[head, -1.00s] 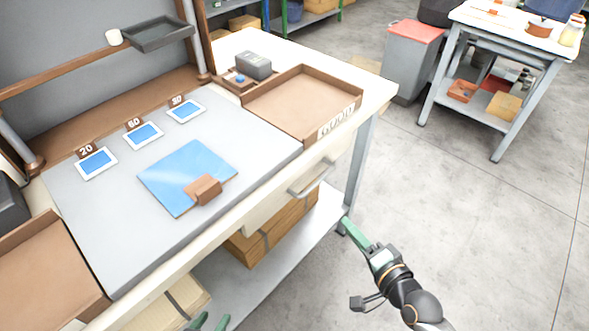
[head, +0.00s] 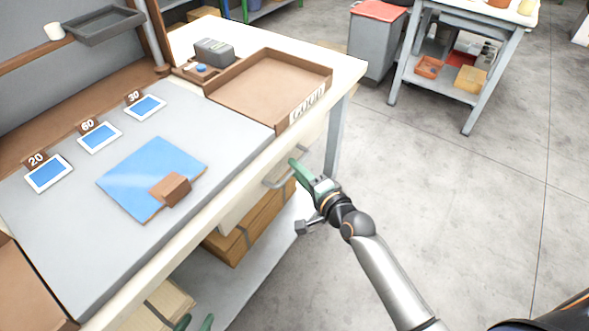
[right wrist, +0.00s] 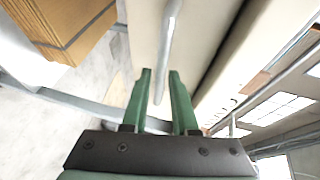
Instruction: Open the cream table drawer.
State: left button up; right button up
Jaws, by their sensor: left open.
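The cream drawer (head: 241,204) sits under the front edge of the workbench and looks shut. Its grey bar handle (head: 275,182) is partly hidden behind my right gripper (head: 297,170) in the head view. In the right wrist view the handle (right wrist: 169,42) runs down toward the gap between the green fingers of my right gripper (right wrist: 160,84). These fingers are apart with nothing clamped. I cannot tell whether the handle is between the tips or just beyond them. My left gripper (head: 194,324) shows only its green fingertips at the bottom edge, open and away from the drawer.
The workbench (head: 345,67) carries a brown tray (head: 262,88), a blue sheet with a brown block (head: 171,189) and several numbered cards. Cardboard boxes (head: 247,233) stand on its lower shelf. A bench leg (head: 335,140) is close behind my right gripper.

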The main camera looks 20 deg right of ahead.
jog(key=shift+w+a+f, duration=0.1)
jog(key=shift+w+a, duration=0.1)
jog(key=shift+w, duration=0.5)
jog(key=shift+c, duration=0.3)
grip_shut()
dwell(0.7)
